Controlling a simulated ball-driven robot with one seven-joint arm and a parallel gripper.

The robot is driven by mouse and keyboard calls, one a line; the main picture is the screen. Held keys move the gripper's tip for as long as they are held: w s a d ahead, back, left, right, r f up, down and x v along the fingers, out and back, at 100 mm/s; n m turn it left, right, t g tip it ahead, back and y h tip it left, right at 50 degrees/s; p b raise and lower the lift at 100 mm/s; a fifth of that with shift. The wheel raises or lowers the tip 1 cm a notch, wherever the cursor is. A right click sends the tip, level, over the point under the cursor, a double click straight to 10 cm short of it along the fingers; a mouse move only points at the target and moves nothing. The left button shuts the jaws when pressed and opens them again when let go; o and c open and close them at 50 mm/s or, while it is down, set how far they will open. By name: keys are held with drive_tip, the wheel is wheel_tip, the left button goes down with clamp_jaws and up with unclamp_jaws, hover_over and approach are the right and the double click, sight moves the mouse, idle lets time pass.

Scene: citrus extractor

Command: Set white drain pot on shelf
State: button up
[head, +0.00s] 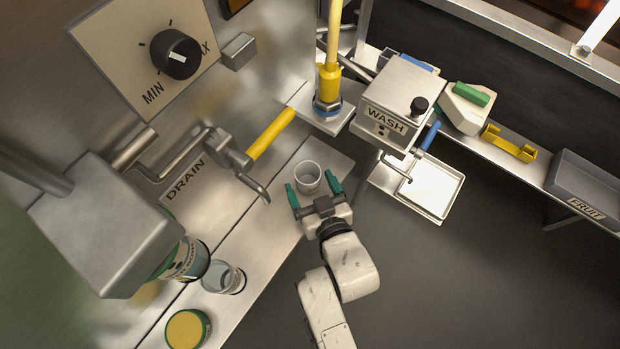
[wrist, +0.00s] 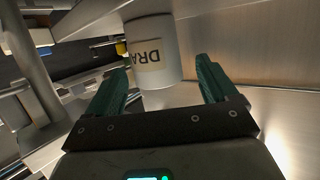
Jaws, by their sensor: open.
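The white drain pot (head: 308,177) stands upright on the metal shelf (head: 262,222), near the shelf's right end in the head view. In the wrist view the pot (wrist: 153,52) shows part of its label, "DRA". My gripper (head: 314,188) is open, with its green fingers on either side of the pot. In the wrist view the fingers of my gripper (wrist: 167,85) have the pot between and just beyond their tips. I see gaps beside the pot and no clear contact.
The drain spout with a yellow lever (head: 271,134) is left of the pot. A clear glass (head: 223,277) and a yellow-topped can (head: 188,329) stand along the shelf. The WASH box (head: 401,100) and its tray (head: 436,190) are to the right. Dark floor (head: 480,285) is open at lower right.

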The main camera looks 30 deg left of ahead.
sight(304, 168)
drive_tip(key=shift+b+x, duration=0.95)
drive_tip(key=shift+x, duration=1.8)
drive_tip(key=shift+w+d, duration=0.15)
drive_tip(key=c, duration=1.1)
